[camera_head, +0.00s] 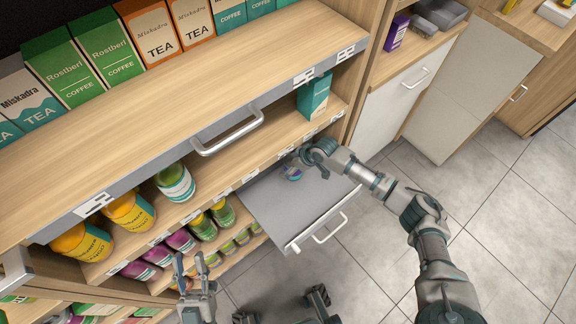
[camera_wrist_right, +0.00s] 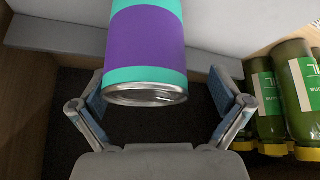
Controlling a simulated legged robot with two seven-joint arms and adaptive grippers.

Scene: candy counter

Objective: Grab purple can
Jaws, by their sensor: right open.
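The purple can (camera_wrist_right: 147,45), with teal bands and a silver rim, lies ahead of my right gripper (camera_wrist_right: 160,105) in the right wrist view. The gripper's fingers are open on either side of the can's near end, with gaps between them and the can. In the head view a small bluish-purple can (camera_head: 293,174) sits in the pulled-out grey drawer, and my right gripper (camera_head: 303,160) is right beside it, partly covering it. My left gripper (camera_head: 190,268) is open and empty in front of the lower shelves, at the bottom of the view.
The grey drawer (camera_head: 270,210) sticks out from the shelf and is mostly bare. Green bottles (camera_wrist_right: 300,90) stand right of the gripper in the wrist view. Shelves hold jars (camera_head: 174,184) and tea and coffee boxes (camera_head: 103,50). The tiled floor (camera_head: 480,170) at right is clear.

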